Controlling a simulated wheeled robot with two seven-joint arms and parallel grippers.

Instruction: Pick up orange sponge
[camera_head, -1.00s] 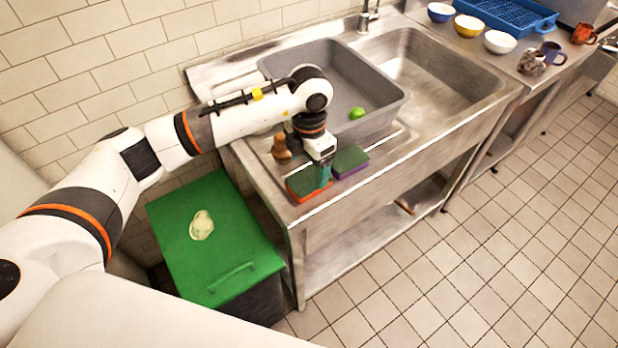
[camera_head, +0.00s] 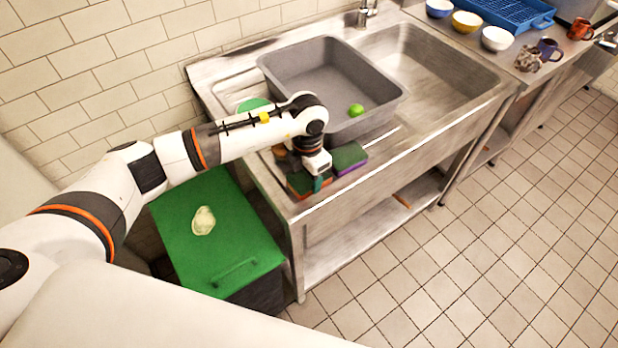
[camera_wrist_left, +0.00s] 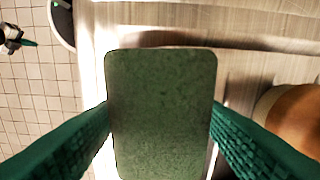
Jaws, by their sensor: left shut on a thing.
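The orange sponge (camera_head: 297,188) has a dark green scouring top and an orange lower side, and sits at the front left of the steel counter. My left gripper (camera_head: 318,183) is lowered onto it and shut on it. In the left wrist view, the sponge's green top (camera_wrist_left: 160,115) fills the space between my two green fingers (camera_wrist_left: 160,125), which touch its sides. Its orange side is hidden there. My right gripper is not in view.
A purple sponge with a green top (camera_head: 348,158) lies just to the right. A grey basin (camera_head: 290,72) with a green lime (camera_head: 356,110) stands behind. A brown object (camera_wrist_left: 290,115) is close beside the right finger. A green-lidded bin (camera_head: 232,245) stands left of the counter.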

